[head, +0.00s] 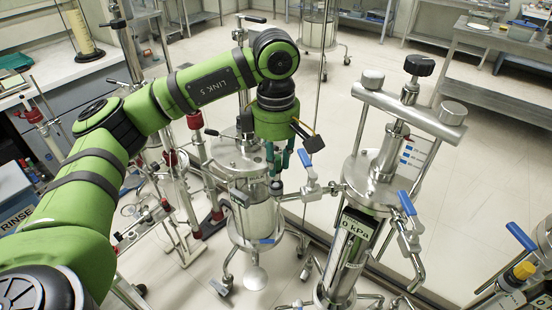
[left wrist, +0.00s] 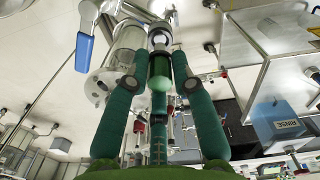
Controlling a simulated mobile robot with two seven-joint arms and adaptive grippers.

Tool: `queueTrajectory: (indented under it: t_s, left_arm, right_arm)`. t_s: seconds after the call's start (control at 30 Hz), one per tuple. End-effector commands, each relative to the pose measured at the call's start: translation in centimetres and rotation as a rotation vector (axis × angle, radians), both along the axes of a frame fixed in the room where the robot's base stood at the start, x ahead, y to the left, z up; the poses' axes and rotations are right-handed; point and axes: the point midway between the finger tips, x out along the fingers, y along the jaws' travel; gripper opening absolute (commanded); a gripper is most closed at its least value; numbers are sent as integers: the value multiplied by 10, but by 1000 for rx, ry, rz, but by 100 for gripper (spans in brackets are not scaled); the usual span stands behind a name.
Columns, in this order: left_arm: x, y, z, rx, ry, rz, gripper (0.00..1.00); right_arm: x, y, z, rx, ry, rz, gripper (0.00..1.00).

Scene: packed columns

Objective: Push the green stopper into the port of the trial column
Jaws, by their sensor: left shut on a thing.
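My left gripper (head: 277,178) points down, beside the blue-handled valve between two steel and glass columns. In the left wrist view its two teal fingers (left wrist: 160,72) are closed on the green stopper (left wrist: 159,82), a short dark green cylinder with a paler end. Just beyond the stopper is a round steel fitting (left wrist: 160,38), perhaps the port; I cannot tell whether they touch. One column (head: 240,160) stands behind and left of the gripper. Another column (head: 376,185), with a 0 kPa display, stands to the right. I cannot tell which is the trial column. My right gripper is out of view.
Blue-handled valves (head: 308,170) stick out close to the left gripper, with another (head: 407,203) on the right column. Red-clamped stands (head: 200,150) crowd the left side. A steel bench (head: 500,40) stands at the back right. Open floor lies behind the right column.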

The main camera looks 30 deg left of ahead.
Motion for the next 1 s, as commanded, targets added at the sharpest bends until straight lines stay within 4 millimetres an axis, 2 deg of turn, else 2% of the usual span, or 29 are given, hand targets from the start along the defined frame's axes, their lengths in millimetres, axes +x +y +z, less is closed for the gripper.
queueTrajectory:
  t_s: [1.0]
  left_arm:
    - [0,0,-1,0,0,0,0]
  right_arm:
    - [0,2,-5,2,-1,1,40]
